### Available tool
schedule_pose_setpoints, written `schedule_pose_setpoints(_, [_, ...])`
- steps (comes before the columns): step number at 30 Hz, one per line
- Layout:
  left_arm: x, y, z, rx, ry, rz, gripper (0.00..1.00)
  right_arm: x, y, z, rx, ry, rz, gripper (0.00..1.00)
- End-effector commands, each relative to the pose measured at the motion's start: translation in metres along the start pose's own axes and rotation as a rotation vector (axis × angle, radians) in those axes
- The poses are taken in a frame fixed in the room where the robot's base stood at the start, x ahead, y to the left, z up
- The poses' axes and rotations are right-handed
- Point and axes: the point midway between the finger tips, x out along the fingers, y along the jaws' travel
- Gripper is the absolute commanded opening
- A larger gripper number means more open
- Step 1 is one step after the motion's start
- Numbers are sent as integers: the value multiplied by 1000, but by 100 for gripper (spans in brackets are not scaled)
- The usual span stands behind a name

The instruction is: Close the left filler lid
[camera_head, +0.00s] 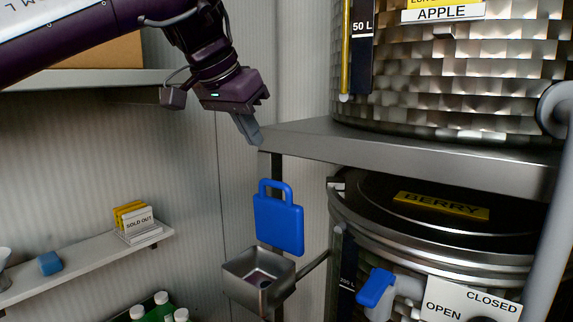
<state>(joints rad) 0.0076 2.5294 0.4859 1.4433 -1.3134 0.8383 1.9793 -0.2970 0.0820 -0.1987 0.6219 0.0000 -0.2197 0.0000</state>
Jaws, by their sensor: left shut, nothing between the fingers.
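The blue filler lid (279,222) with a loop handle on top stands upright at the back edge of the square metal filler cup (258,278), so the cup is open. The cup joins by a pipe to the lower tank (350,215) labelled BERRY. My left gripper (250,130) is shut and empty, pointing down above and slightly left of the lid, clear of it, beside the shelf corner. My right gripper is not in view.
A metal shelf (400,145) carries the APPLE tank (450,80) at the upper right. A blue tap handle (375,288) and an OPEN/CLOSED sign (470,303) are below BERRY. A wall shelf (90,262) holds a SOLD OUT sign (139,222).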

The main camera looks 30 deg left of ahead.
Motion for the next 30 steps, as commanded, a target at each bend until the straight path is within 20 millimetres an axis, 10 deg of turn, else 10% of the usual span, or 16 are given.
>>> schedule_pose_setpoints(30, [91,10,0,-24,-6,0,0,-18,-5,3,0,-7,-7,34])
